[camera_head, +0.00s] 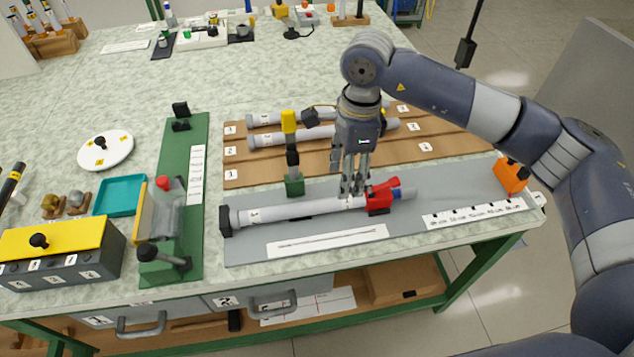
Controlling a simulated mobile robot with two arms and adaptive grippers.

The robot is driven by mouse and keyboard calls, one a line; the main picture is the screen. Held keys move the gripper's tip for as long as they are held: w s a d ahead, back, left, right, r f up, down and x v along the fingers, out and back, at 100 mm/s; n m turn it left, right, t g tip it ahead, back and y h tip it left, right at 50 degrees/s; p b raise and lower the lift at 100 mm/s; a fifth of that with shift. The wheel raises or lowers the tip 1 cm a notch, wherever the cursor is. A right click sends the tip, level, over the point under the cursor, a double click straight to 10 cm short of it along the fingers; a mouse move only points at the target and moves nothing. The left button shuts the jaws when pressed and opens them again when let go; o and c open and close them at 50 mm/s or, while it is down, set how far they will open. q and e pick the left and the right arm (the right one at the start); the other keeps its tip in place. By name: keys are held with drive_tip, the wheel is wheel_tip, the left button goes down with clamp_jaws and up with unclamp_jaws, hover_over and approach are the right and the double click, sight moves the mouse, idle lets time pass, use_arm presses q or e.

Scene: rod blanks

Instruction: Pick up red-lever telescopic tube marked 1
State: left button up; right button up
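The grey telescopic tube (300,210) with a red lever clamp (380,197) lies on the grey mat (240,250) near the table's front. A small white label (254,214) sits near its left end; its mark is too small to read surely. The tube's left end meets a black block (226,221). My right gripper (352,190) points down over the tube, just left of the red lever. Its fingertips are at or very near the tube; I cannot tell whether they grip it. My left gripper is not in view.
More grey tubes (275,139) lie on a brown numbered board (240,175) behind. An orange block (511,175) is at the mat's right end. A green fixture (181,265) stands to the left.

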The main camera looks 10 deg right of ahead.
drive_tip(key=shift+w+d+f+h, duration=0.1)
drive_tip(key=shift+w+d+h, duration=0.2)
drive_tip(key=shift+d, duration=0.15)
drive_tip(key=shift+w+d+f+h, duration=0.1)
drive_tip(key=shift+w+d+h, duration=0.15)
drive_tip(key=shift+d, duration=0.2)
hover_over(350, 197)
drive_tip(key=f, duration=0.2)
drive_tip(key=s+f, duration=0.1)
drive_tip(key=f, duration=0.1)
drive_tip(key=shift+f+p, duration=0.1)
drive_tip(key=shift+p, duration=0.2)
drive_tip(key=shift+w+f, duration=0.15)
drive_tip(key=shift+f, duration=0.1)
drive_tip(key=f, duration=0.3)
drive_tip(key=f+p, duration=0.1)
drive_tip(key=f, duration=0.1)
drive_tip(key=shift+w, duration=0.35)
drive_tip(key=shift+c, duration=1.1)
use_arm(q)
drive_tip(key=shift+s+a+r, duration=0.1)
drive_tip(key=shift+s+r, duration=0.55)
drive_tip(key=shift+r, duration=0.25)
use_arm(e)
drive_tip(key=shift+r, duration=0.1)
drive_tip(key=c, duration=0.7)
